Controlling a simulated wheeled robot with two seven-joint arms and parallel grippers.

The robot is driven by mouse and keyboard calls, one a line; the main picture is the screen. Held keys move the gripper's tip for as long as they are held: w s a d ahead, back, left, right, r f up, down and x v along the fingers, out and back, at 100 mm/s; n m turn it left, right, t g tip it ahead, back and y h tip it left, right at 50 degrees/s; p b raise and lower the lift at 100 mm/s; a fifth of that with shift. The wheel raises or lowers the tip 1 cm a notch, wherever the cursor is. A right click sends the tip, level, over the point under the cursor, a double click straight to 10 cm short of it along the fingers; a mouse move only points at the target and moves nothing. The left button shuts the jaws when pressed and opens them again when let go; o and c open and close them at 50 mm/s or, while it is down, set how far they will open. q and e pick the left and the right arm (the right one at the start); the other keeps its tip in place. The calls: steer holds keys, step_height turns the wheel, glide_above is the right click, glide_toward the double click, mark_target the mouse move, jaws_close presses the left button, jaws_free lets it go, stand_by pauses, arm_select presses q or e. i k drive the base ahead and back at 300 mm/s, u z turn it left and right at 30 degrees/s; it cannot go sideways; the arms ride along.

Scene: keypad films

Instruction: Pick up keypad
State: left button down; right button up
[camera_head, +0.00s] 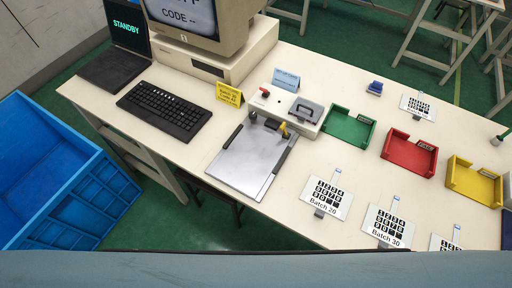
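Several white keypad films with black key squares lie on the pale table (225,178). One keypad film marked Batch 20 (326,197) lies right of the metal plate (246,166). A second marked Batch 30 (388,225) lies to its right. A third keypad film (443,243) is partly hidden at the lower edge. A fourth (418,106) lies at the back right, its label too small to read. Each has a small pale blue tab. Neither of my grippers is in view.
Green (348,129), red (408,152) and yellow (473,182) trays stand behind the front films. A keyboard (164,110), computer monitor (205,18) and laptop (115,65) occupy the left. A blue crate (70,180) stands beside the table. A control box (285,108) sits behind the plate.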

mark_target(391, 229)
steer(key=z, duration=2.2)
steer(key=k, duration=0.8)
steer(key=u, duration=0.5)
steer(key=i, duration=0.5)
steer(key=u, duration=0.05)
